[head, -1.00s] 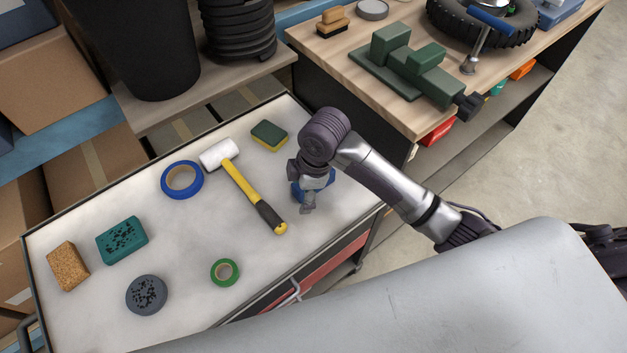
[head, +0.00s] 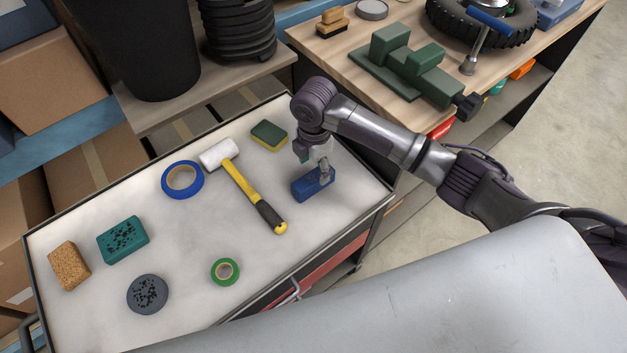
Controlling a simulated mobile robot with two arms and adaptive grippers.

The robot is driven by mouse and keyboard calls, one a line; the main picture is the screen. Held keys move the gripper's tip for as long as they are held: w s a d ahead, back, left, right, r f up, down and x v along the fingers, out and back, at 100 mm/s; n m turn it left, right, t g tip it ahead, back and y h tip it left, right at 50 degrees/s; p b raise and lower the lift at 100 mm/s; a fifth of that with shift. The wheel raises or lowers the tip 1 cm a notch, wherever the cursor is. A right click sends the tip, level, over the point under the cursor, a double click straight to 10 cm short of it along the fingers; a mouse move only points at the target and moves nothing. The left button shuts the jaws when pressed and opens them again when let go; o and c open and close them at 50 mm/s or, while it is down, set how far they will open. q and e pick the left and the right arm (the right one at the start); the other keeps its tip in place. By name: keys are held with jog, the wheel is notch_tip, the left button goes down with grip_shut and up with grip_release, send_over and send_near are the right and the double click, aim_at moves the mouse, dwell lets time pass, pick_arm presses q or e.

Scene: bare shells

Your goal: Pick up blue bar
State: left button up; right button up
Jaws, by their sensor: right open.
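The blue bar (head: 311,186) is a small blue block lying on the light top of the cart, near its right end. My right gripper (head: 324,176) comes in from the right and points down at the blue bar from above. It is open, with a finger seen against the bar's right part. The wrist and fingers hide part of the bar, and I cannot tell whether they touch it. My left gripper is not in view.
A yellow-handled mallet (head: 243,187) lies left of the bar. A green-yellow sponge (head: 269,135), blue tape roll (head: 182,180), green tape roll (head: 225,271), teal sponge (head: 123,239), grey round sponge (head: 147,294) and cork-like block (head: 68,265) share the cart top (head: 190,245).

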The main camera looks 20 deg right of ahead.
aim_at(313, 176)
jog(key=shift+w+f+p, duration=0.15)
jog(key=shift+f+p, duration=0.15)
jog(key=shift+f, duration=2.4)
jog(key=shift+r, duration=0.1)
grip_shut()
